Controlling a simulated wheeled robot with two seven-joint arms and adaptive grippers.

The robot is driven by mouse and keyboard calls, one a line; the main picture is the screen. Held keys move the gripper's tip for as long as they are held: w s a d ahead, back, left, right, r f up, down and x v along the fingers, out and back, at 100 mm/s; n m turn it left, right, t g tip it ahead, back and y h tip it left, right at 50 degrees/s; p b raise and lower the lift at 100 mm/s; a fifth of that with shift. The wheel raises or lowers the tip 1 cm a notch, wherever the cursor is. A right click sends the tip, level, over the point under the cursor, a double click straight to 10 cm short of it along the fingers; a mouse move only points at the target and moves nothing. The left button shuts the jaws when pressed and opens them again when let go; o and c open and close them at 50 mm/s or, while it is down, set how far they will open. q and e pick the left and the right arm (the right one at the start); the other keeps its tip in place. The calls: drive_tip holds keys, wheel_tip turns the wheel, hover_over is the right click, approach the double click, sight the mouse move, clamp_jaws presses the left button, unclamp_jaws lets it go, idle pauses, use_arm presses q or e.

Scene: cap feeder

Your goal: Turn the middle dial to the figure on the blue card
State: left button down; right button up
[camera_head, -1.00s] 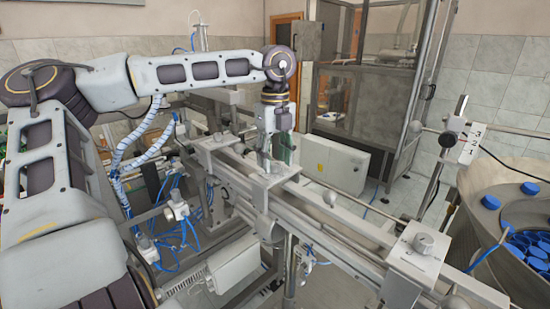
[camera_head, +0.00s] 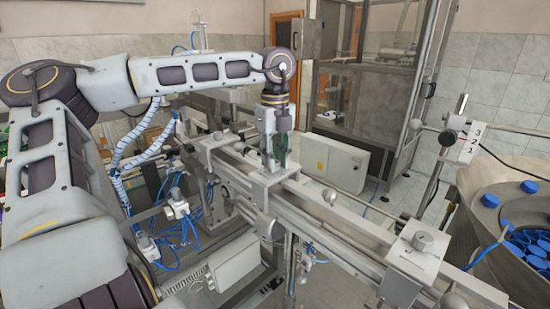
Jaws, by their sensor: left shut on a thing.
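The middle dial sits on a metal bracket (camera_head: 262,182) on the conveyor rail, mostly hidden by the fingers of my left gripper (camera_head: 272,163). The gripper points straight down and is shut on the dial. A second dial (camera_head: 217,136) stands on a bracket to the left. A third dial (camera_head: 422,241) stands on a plate at the lower right. I see no blue card in this view. My right gripper is out of view.
A white plate with small figures (camera_head: 470,143) is on a post at the right. A metal bowl (camera_head: 478,200) holds several blue caps. A grey box (camera_head: 335,161) and a glazed metal cabinet (camera_head: 367,100) stand behind the rail. Blue hoses hang left of the rail.

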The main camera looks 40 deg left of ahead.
use_arm(q)
drive_tip(key=shift+m, duration=0.7)
drive_tip(key=m+b, duration=0.1)
drive_tip(key=m, duration=0.4)
drive_tip(key=shift+r, duration=0.1)
drive_tip(key=m, duration=0.3)
drive_tip(key=shift+m, duration=0.4)
drive_tip(key=m, duration=0.3)
drive_tip(key=shift+w+m, duration=0.1)
drive_tip(key=shift+m, duration=0.2)
drive_tip(key=m, duration=0.4)
drive_tip(key=shift+m, duration=0.3)
drive_tip(key=shift+m+p, duration=0.4)
drive_tip(key=shift+m, duration=1.9)
